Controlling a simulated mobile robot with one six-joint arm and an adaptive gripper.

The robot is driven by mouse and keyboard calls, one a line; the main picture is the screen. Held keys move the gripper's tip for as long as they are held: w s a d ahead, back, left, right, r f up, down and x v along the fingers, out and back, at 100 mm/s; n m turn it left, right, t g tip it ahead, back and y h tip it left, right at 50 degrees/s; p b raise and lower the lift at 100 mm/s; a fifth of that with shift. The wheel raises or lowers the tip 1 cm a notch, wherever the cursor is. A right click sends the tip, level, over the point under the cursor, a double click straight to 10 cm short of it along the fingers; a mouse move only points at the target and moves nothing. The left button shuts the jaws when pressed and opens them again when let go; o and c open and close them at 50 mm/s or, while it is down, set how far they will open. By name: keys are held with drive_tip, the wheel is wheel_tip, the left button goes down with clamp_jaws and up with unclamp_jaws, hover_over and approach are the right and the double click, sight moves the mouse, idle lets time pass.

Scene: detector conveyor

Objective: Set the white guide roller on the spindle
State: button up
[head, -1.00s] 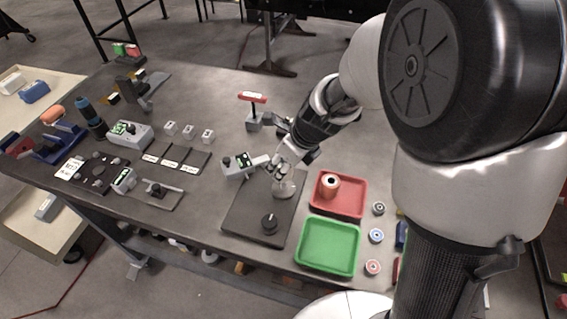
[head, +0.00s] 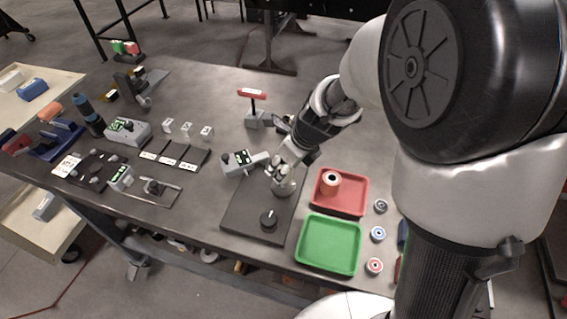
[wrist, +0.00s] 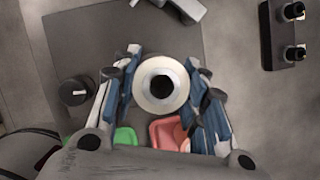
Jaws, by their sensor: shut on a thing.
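The white guide roller (wrist: 160,105) is between my fingers in the wrist view, seen end-on with a dark bore in its middle. In the head view the roller (head: 286,188) is low over the dark base plate (head: 240,217). My gripper (head: 279,171) is shut on it from above; it also shows in the wrist view (wrist: 161,84), one finger on each side of the roller. The spindle is hidden by the roller and fingers. I cannot tell whether the roller is around the spindle or only above it.
A black knob (head: 269,218) stands on the plate, close to the gripper. A red tray (head: 350,205) with an orange-and-white roll and a green tray (head: 330,244) lie to the right.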

drive_tip(key=shift+f, duration=0.15)
idle(0.5)
drive_tip(key=shift+f, duration=0.3)
drive_tip(key=shift+f+b, duration=0.2)
drive_tip(key=shift+b, duration=0.1)
idle(0.3)
drive_tip(key=shift+f, duration=0.4)
drive_tip(key=shift+f, duration=0.15)
idle(0.4)
drive_tip(key=shift+f+b, duration=0.45)
drive_tip(key=shift+b, duration=0.05)
drive_tip(key=shift+f, duration=0.45)
idle(0.5)
drive_tip(key=o, duration=1.2)
